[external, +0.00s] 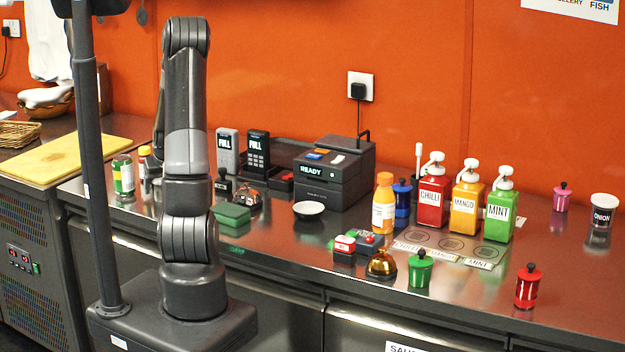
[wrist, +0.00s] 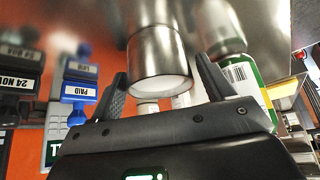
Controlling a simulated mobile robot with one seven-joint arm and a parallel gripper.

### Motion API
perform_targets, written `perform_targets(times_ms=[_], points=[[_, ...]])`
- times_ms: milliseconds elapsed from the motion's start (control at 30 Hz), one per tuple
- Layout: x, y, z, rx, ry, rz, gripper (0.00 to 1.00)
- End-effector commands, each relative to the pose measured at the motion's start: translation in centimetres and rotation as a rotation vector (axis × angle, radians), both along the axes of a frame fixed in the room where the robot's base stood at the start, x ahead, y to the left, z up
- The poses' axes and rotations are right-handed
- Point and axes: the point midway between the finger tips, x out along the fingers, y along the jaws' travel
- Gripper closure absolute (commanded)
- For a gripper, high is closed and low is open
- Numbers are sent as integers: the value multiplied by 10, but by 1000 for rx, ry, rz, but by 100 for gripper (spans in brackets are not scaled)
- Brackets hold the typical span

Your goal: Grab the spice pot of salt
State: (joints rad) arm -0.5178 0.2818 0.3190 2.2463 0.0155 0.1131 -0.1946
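In the wrist view, which is upside down, a steel pot (wrist: 158,50) with a white top or contents stands between the two fingers of my gripper (wrist: 163,88). No label shows on it, so I cannot tell that it is the salt. My gripper is open, with a finger on each side of the pot; a small gap seems to show at each finger. A similar steel pot with a white top, labelled ONION (external: 600,222), stands at the far right.
Close by are a green and white tin (external: 123,176), also in the wrist view (wrist: 243,80), and a blue PAID stamp (wrist: 79,82). A green box (external: 231,214), a small bowl (external: 308,210) and a black till-like machine (external: 335,172) stand right of my arm. Sauce bottles (external: 433,197) stand further right.

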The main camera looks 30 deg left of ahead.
Motion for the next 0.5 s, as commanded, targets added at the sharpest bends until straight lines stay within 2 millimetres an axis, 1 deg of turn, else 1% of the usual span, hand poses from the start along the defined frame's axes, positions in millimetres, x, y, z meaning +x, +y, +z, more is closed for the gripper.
perform_targets(times_ms=[33,400,467,500], points=[[0,0,0,0,0,0,30],[0,0,0,0,0,0,60],[0,0,0,0,0,0,65],[0,0,0,0,0,0,65]])
